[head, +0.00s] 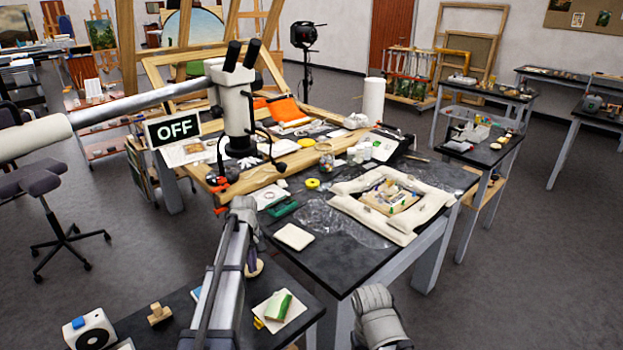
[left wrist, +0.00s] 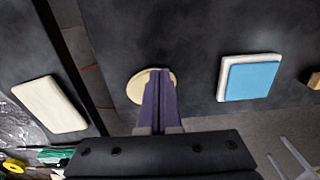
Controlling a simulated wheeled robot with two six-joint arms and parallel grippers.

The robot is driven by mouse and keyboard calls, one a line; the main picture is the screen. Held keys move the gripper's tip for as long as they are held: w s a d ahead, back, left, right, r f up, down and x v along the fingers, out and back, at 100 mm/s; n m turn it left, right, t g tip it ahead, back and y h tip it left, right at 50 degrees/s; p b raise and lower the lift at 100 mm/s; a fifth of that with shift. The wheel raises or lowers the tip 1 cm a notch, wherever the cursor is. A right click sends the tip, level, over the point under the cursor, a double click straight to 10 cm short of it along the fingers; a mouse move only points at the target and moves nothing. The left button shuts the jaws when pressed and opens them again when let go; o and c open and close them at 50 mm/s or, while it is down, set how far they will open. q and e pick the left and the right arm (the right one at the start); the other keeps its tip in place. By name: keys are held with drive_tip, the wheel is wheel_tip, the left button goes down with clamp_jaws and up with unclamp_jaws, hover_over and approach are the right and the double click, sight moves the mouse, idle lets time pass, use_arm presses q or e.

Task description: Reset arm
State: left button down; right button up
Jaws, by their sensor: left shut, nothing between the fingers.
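My left gripper (head: 252,264) is at the end of the arm that rises through the middle of the head view. Its purple fingers (left wrist: 158,100) are shut together with nothing between them. They point down over the dark side table (head: 230,322), in front of a round beige disc (left wrist: 140,88). I cannot tell whether the fingertips touch the disc. My right gripper is out of view; only a pale grey part of what looks like my right arm shows at the bottom of the head view.
A blue-topped white block (left wrist: 252,78) lies beside the disc. A green object (head: 279,305) sits on a white pad. The black worktable (head: 345,268) carries a white pad (head: 294,237), a cushioned frame (head: 425,225) and a microscope (head: 236,105). Open floor lies to the right.

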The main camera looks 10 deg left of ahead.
sight(294, 320)
use_arm(q)
drive_tip(key=s+d+m, duration=0.2)
drive_tip(key=s+d, duration=0.2)
drive_tip(key=d, duration=0.1)
drive_tip(key=s+d+m, duration=0.2)
drive_tip(key=s+d, duration=0.2)
drive_tip(key=d, duration=0.1)
drive_tip(key=s+d+m, duration=0.2)
drive_tip(key=s+d, duration=0.2)
drive_tip(key=d, duration=0.1)
drive_tip(key=shift+s+d+m+y, duration=0.15)
drive_tip(key=shift+d+m+y, duration=0.15)
drive_tip(key=shift+d, duration=0.05)
drive_tip(key=s+d+m, duration=0.7)
drive_tip(key=s+d, duration=0.2)
drive_tip(key=s, duration=0.5)
drive_tip(key=shift+y, duration=0.3)
drive_tip(key=c, duration=1.5)
unclamp_jaws()
